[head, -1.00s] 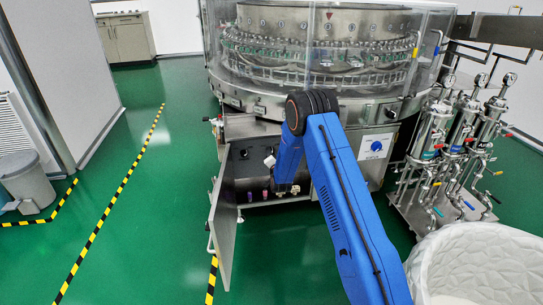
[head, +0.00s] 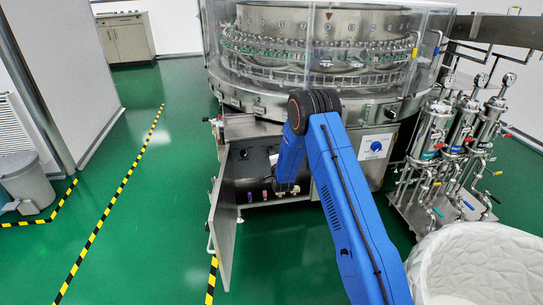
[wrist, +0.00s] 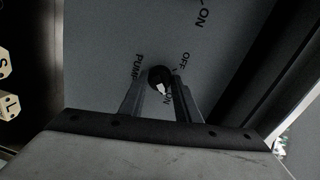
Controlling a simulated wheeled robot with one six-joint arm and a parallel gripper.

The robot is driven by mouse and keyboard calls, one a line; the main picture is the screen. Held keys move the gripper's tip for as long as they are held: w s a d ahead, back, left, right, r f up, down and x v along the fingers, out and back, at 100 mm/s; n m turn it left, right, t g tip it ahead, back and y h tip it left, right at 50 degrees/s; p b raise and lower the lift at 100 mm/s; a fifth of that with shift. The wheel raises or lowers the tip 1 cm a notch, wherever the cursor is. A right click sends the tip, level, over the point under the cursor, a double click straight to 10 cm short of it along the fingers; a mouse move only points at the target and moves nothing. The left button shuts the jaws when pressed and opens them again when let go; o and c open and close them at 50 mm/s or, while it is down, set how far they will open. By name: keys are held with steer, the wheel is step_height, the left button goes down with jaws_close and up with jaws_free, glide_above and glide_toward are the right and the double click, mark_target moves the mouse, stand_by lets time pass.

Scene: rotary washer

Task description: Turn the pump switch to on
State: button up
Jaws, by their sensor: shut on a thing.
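In the wrist view the round black pump switch knob (wrist: 160,76) sits on a grey panel (wrist: 110,35), with PUMP and OFF lettering around it. A small white mark shows on the knob's lower part. My gripper (wrist: 160,86) has a finger on each side of the knob and is shut on it. In the head view my blue arm reaches into the open cabinet of the washer (head: 300,95). The arm hides the pump switch and my fingertips there.
The open cabinet door (head: 224,225) stands to the left of my arm. Metal filter cylinders (head: 460,130) and a white tub (head: 475,265) stand further right. Green floor is clear on the left.

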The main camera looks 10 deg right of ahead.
steer(key=o, duration=1)
steer(key=shift+o, duration=0.2)
steer(key=s+r, duration=0.1)
steer(key=s, duration=1.6)
steer(key=shift+s, duration=0.2)
steer(key=shift+d+r, duration=0.1)
steer(key=shift+r, duration=0.1)
